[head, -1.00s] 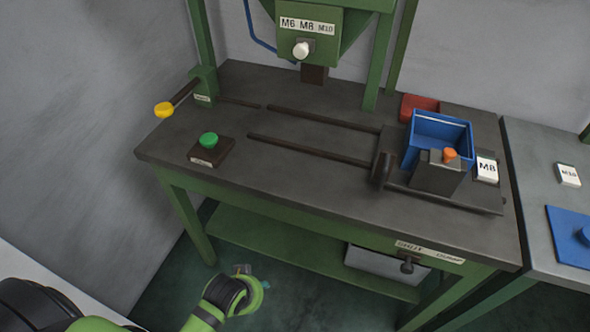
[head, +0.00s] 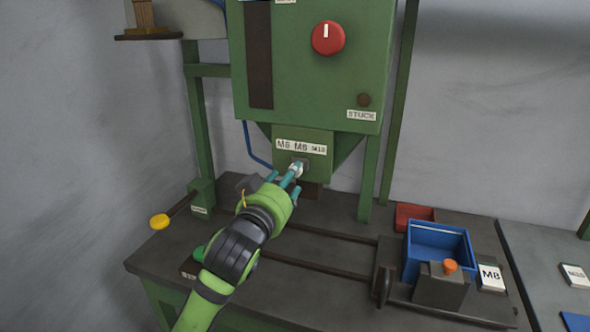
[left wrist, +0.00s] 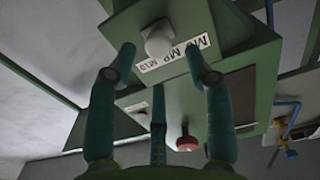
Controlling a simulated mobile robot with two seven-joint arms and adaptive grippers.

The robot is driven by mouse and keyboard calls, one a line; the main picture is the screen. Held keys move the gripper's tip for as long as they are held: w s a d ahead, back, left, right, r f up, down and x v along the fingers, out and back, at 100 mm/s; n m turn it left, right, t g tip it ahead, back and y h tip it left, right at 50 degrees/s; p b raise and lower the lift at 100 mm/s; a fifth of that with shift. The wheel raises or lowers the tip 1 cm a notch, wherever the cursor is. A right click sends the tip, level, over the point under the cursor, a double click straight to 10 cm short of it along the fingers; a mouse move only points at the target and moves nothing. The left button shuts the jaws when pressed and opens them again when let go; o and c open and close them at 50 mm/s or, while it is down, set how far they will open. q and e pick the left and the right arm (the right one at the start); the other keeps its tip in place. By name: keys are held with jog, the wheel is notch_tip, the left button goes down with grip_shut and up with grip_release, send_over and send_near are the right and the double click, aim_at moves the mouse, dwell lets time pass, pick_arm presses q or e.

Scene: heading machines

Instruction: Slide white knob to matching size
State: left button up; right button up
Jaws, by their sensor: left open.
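The white knob (head: 296,168) sits on the front of the green machine head, below the size label (head: 301,147) reading M6, M8 and M10. In the left wrist view the white knob (left wrist: 160,41) shows just beyond my fingers. My left gripper (head: 290,180) is at the knob in the head view, its teal fingers partly covering it. In the left wrist view my left gripper (left wrist: 164,62) has its fingers spread, with the knob ahead between them; contact cannot be told. A white card marked M8 (head: 490,277) lies beside the blue bin (head: 438,240). My right gripper is not in view.
The green machine body (head: 290,80) carries a red dial (head: 328,38) above the knob. A yellow-ended lever (head: 160,222) sticks out at the left. A green button (head: 199,253) is partly behind my arm. A red tray (head: 414,216) stands behind the bin.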

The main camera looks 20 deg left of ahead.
aim_at(296, 176)
pick_arm(q)
jog(key=shift+w+d+p, duration=0.15)
jog(key=shift+w+p, duration=0.45)
jog(key=shift+w, duration=2.15)
grip_shut()
